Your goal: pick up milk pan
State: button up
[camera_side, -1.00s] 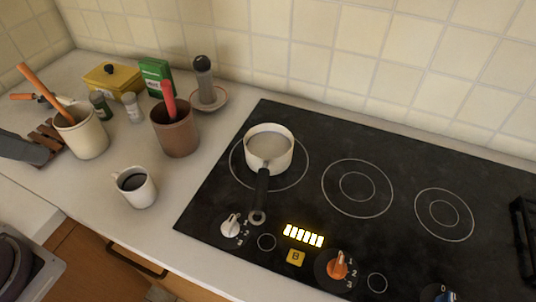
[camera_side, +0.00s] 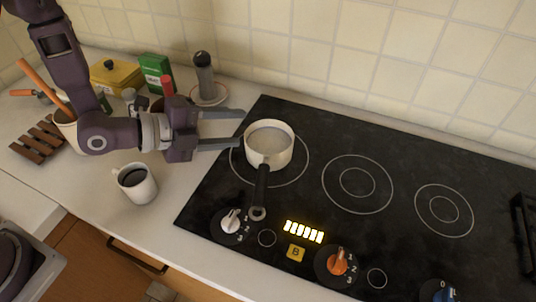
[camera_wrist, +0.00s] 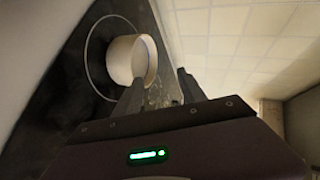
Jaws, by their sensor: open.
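The milk pan (camera_side: 270,146) is a small white pot with a black handle that points toward the front of the hob. It stands upright on the left burner ring. In the wrist view the pan (camera_wrist: 126,58) lies just beyond the fingertips, its handle not visible. My gripper (camera_side: 243,128) is open and comes in from the left, level with the pan's left side. Its fingers point right toward the pan, with the nearer fingertip close to the pan's wall. I cannot tell whether it touches. Nothing is between the fingers.
The black hob (camera_side: 335,230) has knobs along its front. A mug of dark liquid (camera_side: 136,183) stands on the counter below my arm. A pepper mill (camera_side: 204,76) on a saucer, a green box (camera_side: 156,72) and a yellow tin (camera_side: 115,76) stand behind my arm. Tiled wall backs the counter.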

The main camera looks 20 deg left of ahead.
aim_at(265, 169)
jog(key=s+d+f+m+h, duration=0.1)
jog(key=s+d+f, duration=0.1)
jog(key=s+d+f+m+h, duration=0.1)
jog(key=s+f+m, duration=0.1)
jog(key=s+d+f+m+h, duration=0.1)
jog(key=s+d+f, duration=0.1)
jog(key=shift+d+f+m+t, duration=0.25)
jog(key=shift+d+m+t, duration=0.05)
jog(key=shift+w+d+f, duration=0.1)
jog(key=shift+d, duration=0.1)
jog(key=x, duration=0.6)
jog(key=shift+w+d+r, duration=0.1)
jog(key=shift+d+r, duration=0.25)
jog(key=shift+d, duration=0.1)
grip_shut()
jog(key=shift+r, duration=0.1)
